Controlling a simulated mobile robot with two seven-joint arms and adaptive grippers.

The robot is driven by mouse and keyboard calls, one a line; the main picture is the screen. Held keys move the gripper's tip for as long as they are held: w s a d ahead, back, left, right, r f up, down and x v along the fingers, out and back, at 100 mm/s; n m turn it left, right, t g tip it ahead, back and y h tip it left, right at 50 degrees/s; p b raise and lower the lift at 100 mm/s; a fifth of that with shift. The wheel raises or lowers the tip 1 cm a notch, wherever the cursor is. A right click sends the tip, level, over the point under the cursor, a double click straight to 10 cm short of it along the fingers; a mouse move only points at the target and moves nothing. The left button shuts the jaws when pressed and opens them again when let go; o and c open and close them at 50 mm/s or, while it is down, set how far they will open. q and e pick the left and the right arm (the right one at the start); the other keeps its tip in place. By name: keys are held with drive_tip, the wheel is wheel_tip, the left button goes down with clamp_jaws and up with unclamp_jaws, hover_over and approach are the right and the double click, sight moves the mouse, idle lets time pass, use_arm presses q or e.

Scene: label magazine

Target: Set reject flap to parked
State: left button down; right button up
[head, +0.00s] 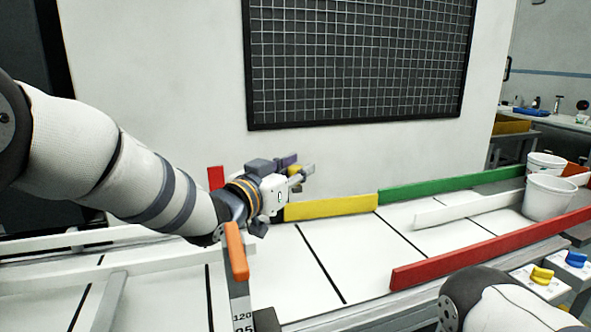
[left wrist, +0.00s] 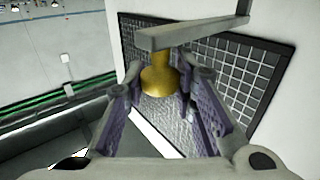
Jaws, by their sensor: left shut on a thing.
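My left gripper (head: 291,168) reaches in from the left above the far side of the white conveyor deck (head: 375,250). It is shut on a gold knob (left wrist: 160,76), which sits between its purple finger pads in the left wrist view. A grey bar (left wrist: 195,33) joins the knob's end and bends upward at the right of that view. In the head view the gold knob (head: 294,170) and the grey bar (head: 306,172) show small at the fingertips. I cannot tell from these frames which part is the reject flap or where its parked position lies.
Yellow (head: 330,208), green (head: 450,183) and red (head: 480,250) rails edge the deck. An orange-handled part (head: 236,250) stands near my left wrist. White cups (head: 549,198) stand at the right. Yellow (head: 542,275) and blue (head: 576,259) knobs sit at the front right. A dark grid panel (head: 360,60) hangs behind.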

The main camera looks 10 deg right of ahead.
use_arm(q)
drive_tip(key=shift+f, duration=0.1)
drive_tip(key=c, duration=1.3)
unclamp_jaws()
drive_tip(key=shift+a, duration=0.1)
drive_tip(key=v, duration=1.2)
